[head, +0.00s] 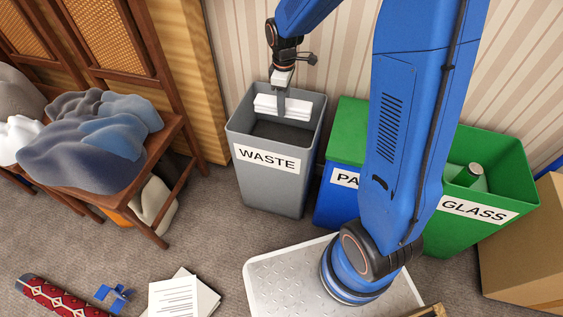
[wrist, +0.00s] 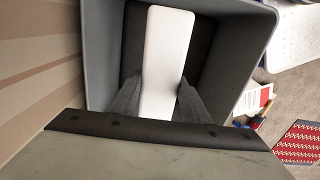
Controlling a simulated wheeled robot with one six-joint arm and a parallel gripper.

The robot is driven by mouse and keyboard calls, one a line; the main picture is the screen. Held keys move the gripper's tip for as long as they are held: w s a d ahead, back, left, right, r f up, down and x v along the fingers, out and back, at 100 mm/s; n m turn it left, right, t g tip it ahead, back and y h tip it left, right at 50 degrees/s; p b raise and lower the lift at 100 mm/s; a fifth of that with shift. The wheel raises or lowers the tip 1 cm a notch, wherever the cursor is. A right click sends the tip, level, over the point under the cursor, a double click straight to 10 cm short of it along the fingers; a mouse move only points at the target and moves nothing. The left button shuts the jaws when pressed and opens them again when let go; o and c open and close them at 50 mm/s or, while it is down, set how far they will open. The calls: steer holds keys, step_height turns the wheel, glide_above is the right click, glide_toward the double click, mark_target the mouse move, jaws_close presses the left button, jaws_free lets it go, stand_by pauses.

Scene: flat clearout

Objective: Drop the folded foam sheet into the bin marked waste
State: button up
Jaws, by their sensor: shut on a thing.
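The folded foam sheet (head: 296,108) is white and layered. My gripper (head: 281,104) is shut on it and holds it over the open mouth of the grey bin marked WASTE (head: 268,187). In the wrist view the sheet (wrist: 166,65) lies between my two grey fingers (wrist: 158,100), with the bin's walls (wrist: 98,50) around it and the dark inside beyond. The sheet appears at about rim height; its exact height against the rim is hard to tell.
A blue bin with a green lid (head: 345,145) and a green GLASS bin (head: 490,200) holding a bottle stand to the right. A cardboard box (head: 530,250) is at far right. Chairs with grey cloth (head: 85,140) stand left. Papers (head: 185,295) and a rolled rug (head: 55,297) lie on the floor.

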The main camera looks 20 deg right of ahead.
steer(key=o, duration=1.1)
steer(key=shift+r, duration=0.1)
step_height(320, 180, up, 17)
steer(key=shift+r, duration=0.1)
